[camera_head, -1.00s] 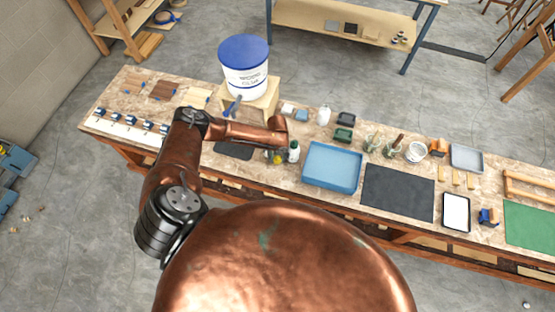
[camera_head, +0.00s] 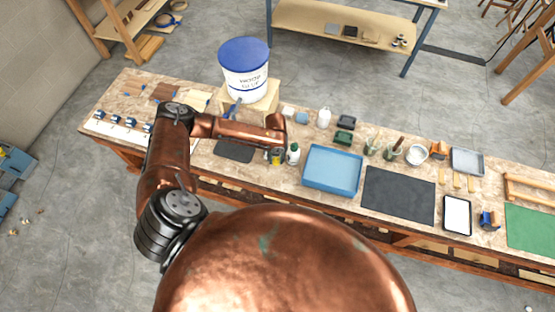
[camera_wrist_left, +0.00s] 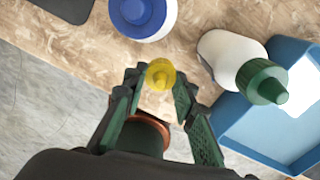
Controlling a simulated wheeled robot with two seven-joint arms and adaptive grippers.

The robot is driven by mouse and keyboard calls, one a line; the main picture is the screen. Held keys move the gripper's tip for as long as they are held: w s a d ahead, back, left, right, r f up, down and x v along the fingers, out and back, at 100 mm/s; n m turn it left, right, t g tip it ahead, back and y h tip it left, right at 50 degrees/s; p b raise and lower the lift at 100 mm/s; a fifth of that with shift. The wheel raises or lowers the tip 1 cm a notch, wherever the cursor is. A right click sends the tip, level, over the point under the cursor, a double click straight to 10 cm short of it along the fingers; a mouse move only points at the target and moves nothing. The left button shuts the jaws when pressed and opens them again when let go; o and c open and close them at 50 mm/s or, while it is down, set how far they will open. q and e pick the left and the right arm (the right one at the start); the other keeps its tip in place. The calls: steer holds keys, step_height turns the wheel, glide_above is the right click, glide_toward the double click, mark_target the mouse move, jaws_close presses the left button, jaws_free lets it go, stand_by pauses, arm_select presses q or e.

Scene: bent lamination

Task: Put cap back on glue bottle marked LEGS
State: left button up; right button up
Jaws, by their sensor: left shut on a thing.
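My left gripper (camera_wrist_left: 158,80) is shut on a small yellow cap (camera_wrist_left: 160,74), held between its fingertips above the bench's front edge. The yellow cap also shows small in the head view (camera_head: 276,157). A white bottle with a green pointed cap (camera_wrist_left: 263,82) stands just right of the gripper, and shows in the head view too (camera_head: 293,154). A white bottle with a blue top (camera_wrist_left: 145,14) is just beyond the gripper, cut by the wrist view's top edge. No LEGS label is readable, so I cannot tell which bottle bears it. My right gripper is not in view.
A blue tray (camera_head: 331,188) lies close to the right of the green-capped bottle. A dark mat (camera_head: 234,153) lies left of the gripper. A white bucket with a blue lid (camera_head: 244,80) stands behind my left arm. A white bottle (camera_head: 324,118) and several small containers stand at the back.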

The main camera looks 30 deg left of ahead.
arm_select(q)
steer(key=s+d+r+b, duration=0.2)
steer(key=s+r, duration=0.5)
steer(key=s, duration=0.4)
steer(key=shift+s+d+r, duration=0.25)
steer(key=shift+d, duration=0.15)
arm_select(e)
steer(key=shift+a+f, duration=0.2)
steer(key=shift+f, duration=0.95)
arm_select(q)
steer(key=shift+w, duration=0.1)
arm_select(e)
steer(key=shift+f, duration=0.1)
arm_select(q)
steer(key=w+d+r+n+b, duration=0.3)
steer(key=n+b, duration=0.4)
steer(key=n, duration=0.8)
steer(key=w+d+r+n+b, duration=0.4)
steer(key=r+n+b, duration=0.3)
steer(key=n, duration=0.8)
steer(key=shift+w+d+r+b, duration=0.3)
steer(key=shift+w+r+b, duration=0.1)
steer(key=shift+w+r, duration=0.25)
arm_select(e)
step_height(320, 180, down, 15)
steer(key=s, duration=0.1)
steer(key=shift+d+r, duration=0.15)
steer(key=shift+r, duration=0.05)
